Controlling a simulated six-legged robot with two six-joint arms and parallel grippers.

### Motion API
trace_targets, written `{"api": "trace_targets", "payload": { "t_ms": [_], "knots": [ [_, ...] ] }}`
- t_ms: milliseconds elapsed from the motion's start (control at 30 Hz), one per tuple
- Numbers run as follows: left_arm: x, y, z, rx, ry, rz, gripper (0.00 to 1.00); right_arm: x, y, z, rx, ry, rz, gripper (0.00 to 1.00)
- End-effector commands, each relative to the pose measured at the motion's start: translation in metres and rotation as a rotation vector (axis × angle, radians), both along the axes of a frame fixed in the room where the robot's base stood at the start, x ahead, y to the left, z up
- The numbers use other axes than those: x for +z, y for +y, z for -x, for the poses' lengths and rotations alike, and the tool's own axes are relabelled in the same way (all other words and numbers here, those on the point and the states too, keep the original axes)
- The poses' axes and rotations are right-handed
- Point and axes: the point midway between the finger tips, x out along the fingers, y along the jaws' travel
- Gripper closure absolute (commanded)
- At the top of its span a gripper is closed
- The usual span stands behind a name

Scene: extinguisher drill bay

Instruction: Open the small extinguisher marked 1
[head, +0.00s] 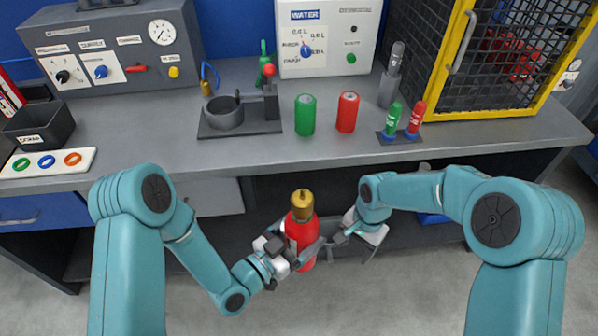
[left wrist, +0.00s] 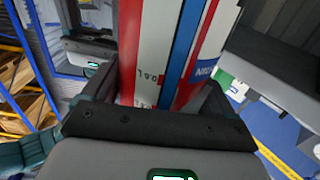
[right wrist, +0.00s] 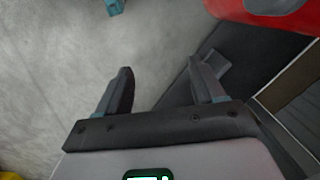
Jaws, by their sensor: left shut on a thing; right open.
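A small red extinguisher (head: 301,232) with a brass-coloured top (head: 302,200) is held upright in front of the bench edge. My left gripper (head: 303,247) is shut on its body from the left. In the left wrist view the body (left wrist: 131,45) shows red, white and blue bands with a volume scale between the fingers (left wrist: 156,92). I cannot read a number 1 on it. My right gripper (head: 341,238) is open and empty, close on the right of the extinguisher. In the right wrist view its fingers (right wrist: 160,82) are apart, with a red body (right wrist: 262,12) at the upper right.
The grey bench (head: 160,140) carries a holder with a ring (head: 223,118), a green can (head: 305,115), a red can (head: 347,112) and a stand with green and red bottles (head: 400,138). A WATER panel (head: 328,38) and a yellow-framed mesh cage (head: 465,70) stand behind.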

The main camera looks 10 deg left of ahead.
Motion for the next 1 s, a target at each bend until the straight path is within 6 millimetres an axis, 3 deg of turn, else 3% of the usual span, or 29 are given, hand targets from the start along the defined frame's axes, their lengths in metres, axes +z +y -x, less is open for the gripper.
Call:
{"api": "trace_targets", "payload": {
  "t_ms": [100,200,300,400,700,867,1000],
  "knots": [
    [0.003,0.000,-0.001,0.000,-0.009,0.004,0.99,0.061,0.003,-0.031,-0.155,-0.018,0.130,0.32],
    [0.003,0.000,-0.001,0.001,-0.009,0.004,0.99,0.114,0.010,-0.044,-0.350,-0.043,0.223,0.32],
    [0.003,0.000,-0.001,0.001,-0.009,0.004,0.99,0.169,0.019,-0.048,-0.565,-0.081,0.295,0.32],
    [0.003,0.000,-0.001,0.001,-0.009,0.004,0.99,0.202,0.043,-0.041,-0.815,-0.097,0.299,0.32],
    [0.003,0.000,-0.001,0.001,-0.010,0.004,0.99,0.249,0.117,-0.011,-1.382,-0.040,0.195,0.32],
    [0.003,0.000,-0.001,0.001,-0.010,0.004,0.99,0.257,0.133,-0.002,-1.509,-0.007,0.175,0.32],
    [0.003,0.000,-0.001,0.001,-0.010,0.004,0.99,0.248,0.137,0.000,-1.537,0.003,0.174,0.32]
  ]
}}
